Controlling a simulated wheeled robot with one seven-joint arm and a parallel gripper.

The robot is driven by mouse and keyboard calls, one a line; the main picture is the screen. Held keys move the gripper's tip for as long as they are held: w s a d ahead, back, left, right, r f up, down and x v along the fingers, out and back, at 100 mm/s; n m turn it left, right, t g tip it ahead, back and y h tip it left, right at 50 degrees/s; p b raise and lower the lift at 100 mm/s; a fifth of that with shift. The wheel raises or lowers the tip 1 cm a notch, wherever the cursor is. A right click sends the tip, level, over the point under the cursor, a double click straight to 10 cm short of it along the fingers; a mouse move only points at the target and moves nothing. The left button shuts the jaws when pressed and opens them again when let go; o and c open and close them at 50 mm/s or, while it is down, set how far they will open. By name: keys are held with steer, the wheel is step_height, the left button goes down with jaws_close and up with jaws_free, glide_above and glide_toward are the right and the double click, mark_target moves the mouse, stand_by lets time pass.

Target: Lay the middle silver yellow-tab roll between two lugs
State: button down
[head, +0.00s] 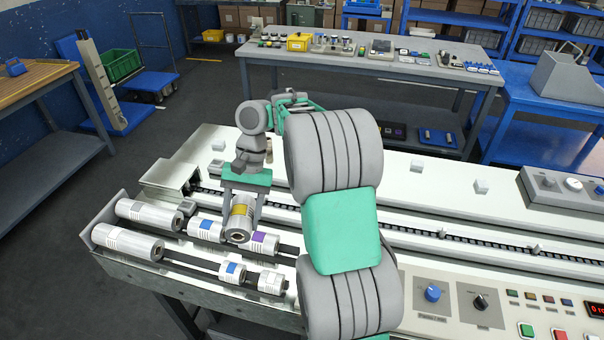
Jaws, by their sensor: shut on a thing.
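My gripper (241,205) points down at the left of the head view, with its green palm above the infeed tray. It is shut on a silver roll with a yellow tab (239,223), whose hollow end faces the camera. The roll appears in line with the tray's back row, between a blue-tab roll (203,230) and a purple-tab roll (263,243). I cannot tell whether it is clear of the tray. The chain track (440,236) runs behind the tray to the right, with an upright lug (532,249) on it. My arm hides part of the track.
The tray (190,262) also holds large silver rolls (128,242), another blue-tab roll (232,272) and a pale roll (271,283) in front. A control panel (480,304) is at front right. Small white blocks (481,186) stand on the deck behind the track.

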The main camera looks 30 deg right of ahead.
mark_target(250, 196)
steer(key=w+d+m, duration=0.1)
steer(key=m, duration=0.1)
steer(key=w+d+f+m+t, duration=0.1)
steer(key=w+m, duration=0.1)
steer(key=w+d+m+t+p, duration=0.1)
steer(key=shift+w+d+f+m, duration=0.2)
steer(key=shift+d+m, duration=0.1)
steer(key=shift+m, duration=0.1)
steer(key=w+d+f+m+t+h+p, duration=0.1)
steer(key=w+d+f+m+t, duration=0.15)
steer(key=d+m, duration=0.65)
steer(key=w+d+f+m+t+h+p, duration=0.1)
steer(key=w+d+f+m+t+p, duration=0.15)
steer(key=d+m, duration=0.65)
steer(key=f+n+b, duration=0.1)
steer(key=f+b, duration=0.2)
steer(key=d+f+b, duration=0.1)
steer(key=f+b, duration=0.2)
steer(key=d+f+n+b, duration=0.1)
steer(key=f+b, duration=0.2)
steer(key=shift+d+f+n+g, duration=0.1)
steer(key=shift+d+n+g, duration=0.1)
steer(key=shift+n+g, duration=0.15)
steer(key=shift+f, duration=0.55)
steer(key=shift+c, duration=2.2)
jaws_free()
steer(key=shift+f, duration=0.1)
